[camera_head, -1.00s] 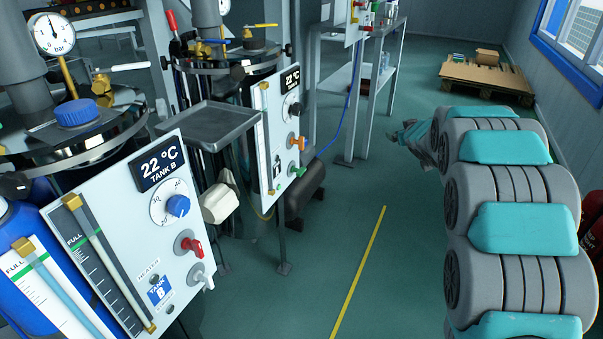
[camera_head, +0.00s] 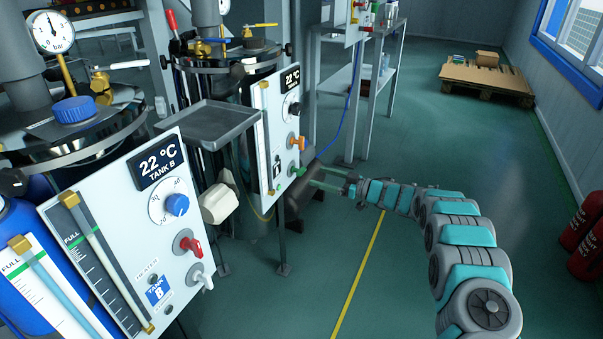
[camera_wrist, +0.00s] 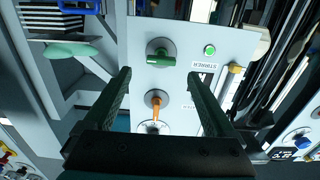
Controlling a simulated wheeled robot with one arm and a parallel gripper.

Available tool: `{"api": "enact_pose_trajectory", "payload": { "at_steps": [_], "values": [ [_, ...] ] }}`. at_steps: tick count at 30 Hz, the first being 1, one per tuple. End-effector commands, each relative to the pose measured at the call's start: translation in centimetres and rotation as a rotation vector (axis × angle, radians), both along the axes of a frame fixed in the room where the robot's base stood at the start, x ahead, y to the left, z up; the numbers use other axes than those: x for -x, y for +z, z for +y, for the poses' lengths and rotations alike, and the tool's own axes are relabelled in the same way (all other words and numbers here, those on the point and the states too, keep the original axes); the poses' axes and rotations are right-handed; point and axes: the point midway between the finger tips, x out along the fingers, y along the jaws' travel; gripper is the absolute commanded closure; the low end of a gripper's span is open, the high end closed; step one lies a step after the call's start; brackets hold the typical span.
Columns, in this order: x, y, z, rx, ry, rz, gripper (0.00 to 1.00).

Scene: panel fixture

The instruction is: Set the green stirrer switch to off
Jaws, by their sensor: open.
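The green stirrer switch (camera_head: 297,172) is low on the far white panel (camera_head: 262,130). In the wrist view, the green switch (camera_wrist: 160,58) shows ahead of and between my fingers, its handle lying roughly across the picture. A green lamp (camera_wrist: 210,50) and the STIRRER label (camera_wrist: 203,65) are to its right. My gripper (camera_head: 318,177) is open and points at the panel's lower part. In the wrist view its two fingers (camera_wrist: 158,76) stand apart with nothing held. They look apart from the green handle, but the exact gap is hard to tell.
An orange switch (camera_wrist: 156,102) lies between my fingers in the wrist view, close to the green one. A nearer Tank B panel (camera_head: 130,230) carries a red switch (camera_head: 190,246) and a white one. A grey tray (camera_head: 208,125) juts out between the panels.

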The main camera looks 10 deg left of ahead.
Motion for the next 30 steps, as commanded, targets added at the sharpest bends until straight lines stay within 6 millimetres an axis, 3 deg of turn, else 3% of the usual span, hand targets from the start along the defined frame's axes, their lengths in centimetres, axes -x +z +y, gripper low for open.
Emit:
{"api": "enact_pose_trajectory", "payload": {
  "at_steps": [7,18,28,30],
  "values": [
    [-0.4,0.0,1.8,-0.002,0.009,-0.001,0.10],
    [-2.2,-0.2,6.8,-0.002,0.007,0.002,0.10],
    [-2.5,-0.1,7.4,-0.003,0.005,0.001,0.10],
    [-2.5,0.0,7.4,-0.003,0.005,0.001,0.18]
  ]
}}
